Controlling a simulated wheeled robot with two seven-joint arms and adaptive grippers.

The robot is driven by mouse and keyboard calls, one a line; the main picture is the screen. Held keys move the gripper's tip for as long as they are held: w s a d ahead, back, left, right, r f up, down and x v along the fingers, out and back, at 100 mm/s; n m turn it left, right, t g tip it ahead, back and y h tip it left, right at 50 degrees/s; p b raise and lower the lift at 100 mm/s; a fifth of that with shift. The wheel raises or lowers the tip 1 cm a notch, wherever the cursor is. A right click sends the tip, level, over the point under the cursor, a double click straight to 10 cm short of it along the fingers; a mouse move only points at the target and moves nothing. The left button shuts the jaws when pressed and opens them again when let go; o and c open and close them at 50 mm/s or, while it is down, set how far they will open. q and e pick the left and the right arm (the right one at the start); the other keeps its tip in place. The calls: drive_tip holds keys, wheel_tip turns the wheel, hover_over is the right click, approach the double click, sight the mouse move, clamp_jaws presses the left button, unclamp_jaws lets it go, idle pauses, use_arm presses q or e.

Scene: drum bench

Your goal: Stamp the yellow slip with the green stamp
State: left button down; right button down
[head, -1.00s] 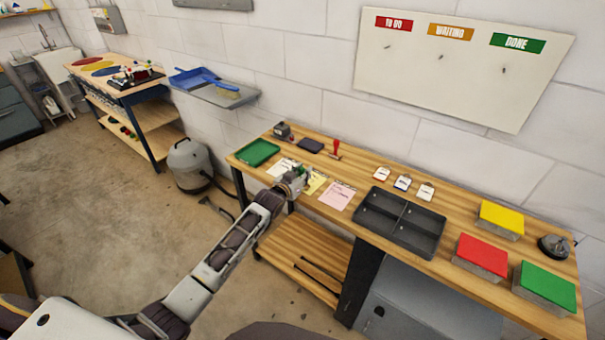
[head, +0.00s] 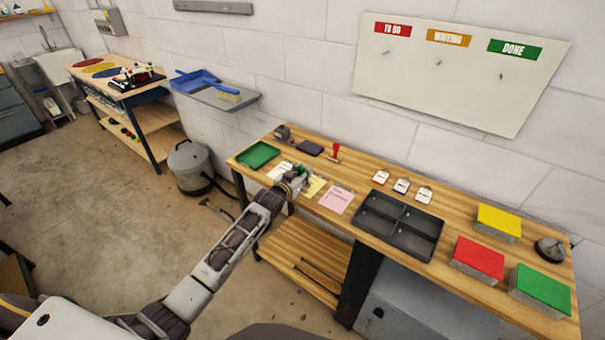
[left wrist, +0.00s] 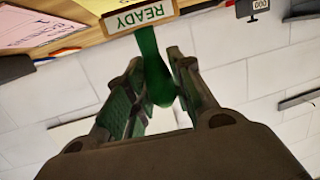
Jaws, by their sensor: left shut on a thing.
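My left gripper (head: 298,180) is over the left part of the wooden bench, beside the yellow slip (head: 315,186). It is shut on the green stamp (left wrist: 152,60). In the left wrist view the green handle sits between the two fingers, and the stamp's block carries the word READY. The block is at the slips and bench top, with yellow paper partly showing behind it. I cannot tell whether its face touches the slip. The gripper hides part of the yellow slip in the head view. My right gripper is not in view.
A pink slip (head: 337,200) lies right of the yellow one, a white slip (head: 280,169) left. Behind are a green tray (head: 258,154), a dark pad (head: 311,148) and a red stamp (head: 335,155). A dark divided tray (head: 400,225) stands to the right.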

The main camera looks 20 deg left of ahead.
sight(302, 168)
use_arm(q)
drive_tip(key=shift+r+p, duration=1.5)
drive_tip(key=shift+r, duration=0.35)
drive_tip(key=shift+f, duration=0.1)
